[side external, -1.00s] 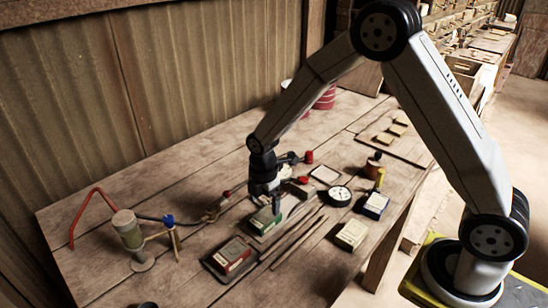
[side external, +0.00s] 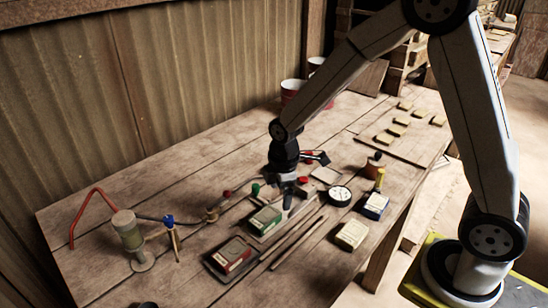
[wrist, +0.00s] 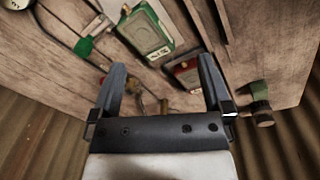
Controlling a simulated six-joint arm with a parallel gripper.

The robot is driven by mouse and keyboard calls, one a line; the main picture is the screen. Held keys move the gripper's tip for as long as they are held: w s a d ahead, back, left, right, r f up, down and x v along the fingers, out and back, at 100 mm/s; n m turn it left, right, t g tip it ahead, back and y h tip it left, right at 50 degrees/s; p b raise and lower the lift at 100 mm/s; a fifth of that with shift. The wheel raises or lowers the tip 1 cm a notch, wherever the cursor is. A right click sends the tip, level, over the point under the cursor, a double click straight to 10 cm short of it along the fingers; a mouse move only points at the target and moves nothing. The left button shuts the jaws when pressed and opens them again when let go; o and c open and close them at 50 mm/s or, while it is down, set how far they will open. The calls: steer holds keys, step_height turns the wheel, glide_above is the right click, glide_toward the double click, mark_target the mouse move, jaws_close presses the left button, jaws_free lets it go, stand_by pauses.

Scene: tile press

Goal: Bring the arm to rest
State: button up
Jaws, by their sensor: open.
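My gripper (side external: 287,192) hangs over the middle of the wooden workbench (side external: 190,185), behind the green-framed block (side external: 264,220) in the side view. In the wrist view my gripper (wrist: 162,68) has its two fingers spread apart with nothing held between them. The green-framed block (wrist: 147,32) lies beyond the fingertips, clear of them. The red-framed block (wrist: 186,72) shows partly behind the right finger. The arm is bent, with its elbow high at the top edge of the side view.
A dial gauge (side external: 340,196), a blue-framed block (side external: 376,205) and a yellow block (side external: 352,235) stand to the right. A pump-like cylinder (side external: 130,232) with a red handle (side external: 88,208) is at left. Red-and-white tubs (side external: 292,92) stand at the back.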

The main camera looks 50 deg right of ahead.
steer(key=s+d+r+m+t, duration=0.1)
steer(key=s+d+r+m, duration=0.1)
steer(key=s+m, duration=0.9)
steer(key=shift+s+r+m+t, duration=0.4)
steer(key=shift+r+m, duration=0.25)
steer(key=shift+m, duration=0.15)
